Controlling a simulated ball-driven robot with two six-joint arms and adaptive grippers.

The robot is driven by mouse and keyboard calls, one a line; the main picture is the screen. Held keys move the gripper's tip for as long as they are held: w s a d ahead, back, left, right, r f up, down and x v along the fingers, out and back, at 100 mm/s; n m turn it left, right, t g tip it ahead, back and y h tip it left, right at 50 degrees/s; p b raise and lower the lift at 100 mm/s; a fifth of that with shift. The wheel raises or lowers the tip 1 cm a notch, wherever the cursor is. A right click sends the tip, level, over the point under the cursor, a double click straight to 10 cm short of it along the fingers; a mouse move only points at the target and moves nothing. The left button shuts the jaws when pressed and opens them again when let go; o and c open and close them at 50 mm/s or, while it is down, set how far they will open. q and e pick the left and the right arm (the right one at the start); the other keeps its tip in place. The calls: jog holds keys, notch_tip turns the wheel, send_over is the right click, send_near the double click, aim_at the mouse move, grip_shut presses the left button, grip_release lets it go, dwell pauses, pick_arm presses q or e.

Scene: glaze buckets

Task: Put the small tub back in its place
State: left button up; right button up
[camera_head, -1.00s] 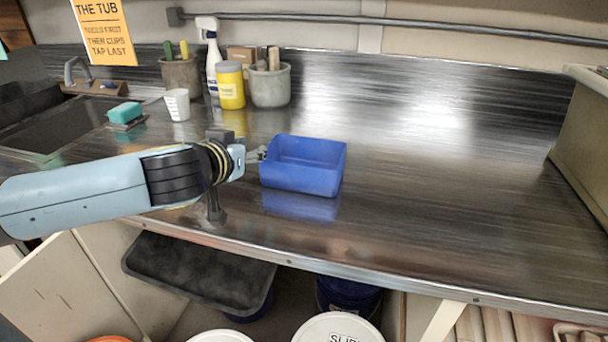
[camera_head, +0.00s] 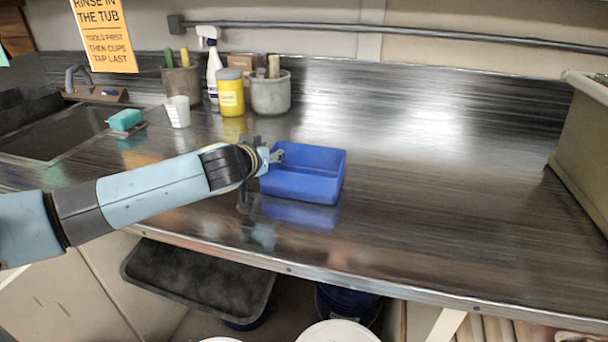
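The small blue tub (camera_head: 306,186) sits upright on the metal counter, near the middle of the view, with its open top up. It looks empty. My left gripper (camera_head: 277,156) is at the tub's left wall, near the back left corner of the rim. Its fingertips overlap the rim in the picture. They are too small to tell whether they are open or closed on the wall. My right gripper is out of view.
Behind the tub stand a grey pot (camera_head: 270,95), a yellow jar (camera_head: 230,97), a spray bottle (camera_head: 214,72) and a white cup (camera_head: 178,112). A sink (camera_head: 55,135) and teal sponge (camera_head: 125,119) are at left. The counter (camera_head: 450,190) right of the tub is clear.

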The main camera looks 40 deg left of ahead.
pick_arm(q)
grip_shut()
jog(key=shift+r, duration=0.1)
dwell(0.3)
